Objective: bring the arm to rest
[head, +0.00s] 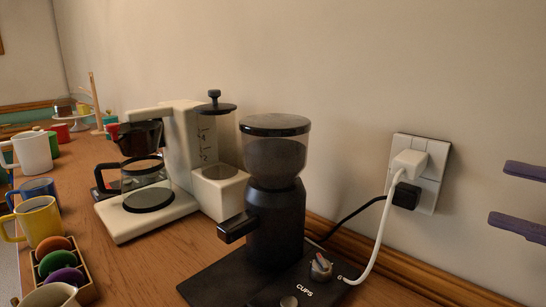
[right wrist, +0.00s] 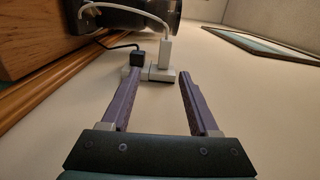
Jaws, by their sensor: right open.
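My right gripper (head: 498,194) shows its two purple fingers at the right edge of the head view, open and apart. In the right wrist view the open fingers (right wrist: 160,76) point towards the wall outlet, with nothing held between them. The outlet plate (head: 432,160) is to the left of the fingers in the head view, with a visible gap. A white plug (head: 409,163) and a black plug (head: 405,196) sit in it. The rest of my right arm is out of the head view. My left gripper is not in view.
A black coffee grinder (head: 275,215) on a dark base stands on the wooden counter (head: 150,272), its cable near the wall. A cream coffee maker (head: 190,160) stands behind it. Mugs (head: 40,222) line the left side. A framed panel (right wrist: 265,46) shows in the wrist view.

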